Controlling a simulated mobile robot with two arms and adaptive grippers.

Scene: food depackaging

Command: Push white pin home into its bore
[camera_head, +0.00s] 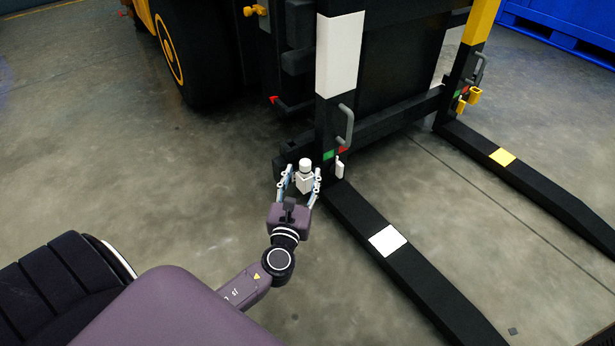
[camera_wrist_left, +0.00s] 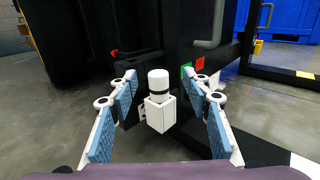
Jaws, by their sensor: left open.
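The white pin (camera_head: 305,163) shows as a round white knob at the foot of the black upright with the white band. In the left wrist view the pin (camera_wrist_left: 158,78) stands upright, with a dark ring under its head, above a square white block (camera_wrist_left: 160,115). I cannot see the bore itself. My left gripper (camera_head: 302,172) is open, with one finger on each side of the pin and block. In the left wrist view the fingers (camera_wrist_left: 165,80) show gaps to both sides of the pin. My right gripper is not in view.
A black fork with a white patch (camera_head: 388,240) runs forward on the right; another has a yellow patch (camera_head: 502,157). A grey handle (camera_head: 346,124), green marker (camera_head: 328,155) and red marker (camera_head: 343,149) are near the pin. A large wheel (camera_head: 190,50) stands behind.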

